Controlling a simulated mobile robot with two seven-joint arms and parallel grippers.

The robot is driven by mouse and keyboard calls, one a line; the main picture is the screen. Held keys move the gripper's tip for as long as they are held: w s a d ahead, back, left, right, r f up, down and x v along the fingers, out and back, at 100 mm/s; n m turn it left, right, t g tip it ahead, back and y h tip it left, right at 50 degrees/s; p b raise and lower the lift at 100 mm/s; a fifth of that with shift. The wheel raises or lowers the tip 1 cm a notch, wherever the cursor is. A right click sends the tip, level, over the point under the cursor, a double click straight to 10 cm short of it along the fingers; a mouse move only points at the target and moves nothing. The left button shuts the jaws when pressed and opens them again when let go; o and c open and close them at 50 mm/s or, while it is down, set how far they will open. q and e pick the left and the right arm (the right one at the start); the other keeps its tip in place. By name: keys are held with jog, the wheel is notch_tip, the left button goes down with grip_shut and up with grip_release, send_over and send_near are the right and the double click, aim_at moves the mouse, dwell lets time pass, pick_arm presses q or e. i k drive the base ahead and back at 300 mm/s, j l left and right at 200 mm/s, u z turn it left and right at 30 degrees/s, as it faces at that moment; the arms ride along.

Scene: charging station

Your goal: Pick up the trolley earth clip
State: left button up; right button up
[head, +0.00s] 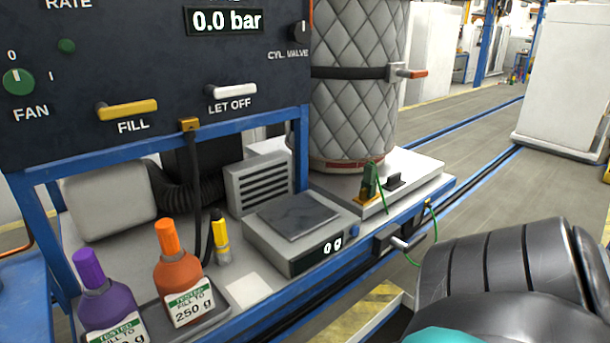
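A green clip (369,183), which looks like the earth clip, stands upright on a small yellow-orange block at the foot of the quilted cylinder. A thin green lead runs down beside it. More green lead (433,222) hangs at the trolley's right edge, by a small brass-coloured fitting (428,204). The lead's full path is partly hidden. The trolley (325,277) has a blue frame and a pale deck. A dark part of my own arm fills the lower right, but neither gripper shows.
The quilted cylinder (355,110) stands behind the clip, with a black block (393,180) beside it. A scale (290,222) reading 0 g, a purple bottle (105,300) and an orange bottle (178,268) occupy the deck. A grey handle (405,242) projects from the front edge.

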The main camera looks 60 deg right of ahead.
aim_at(369, 182)
jog(key=z, duration=2.2)
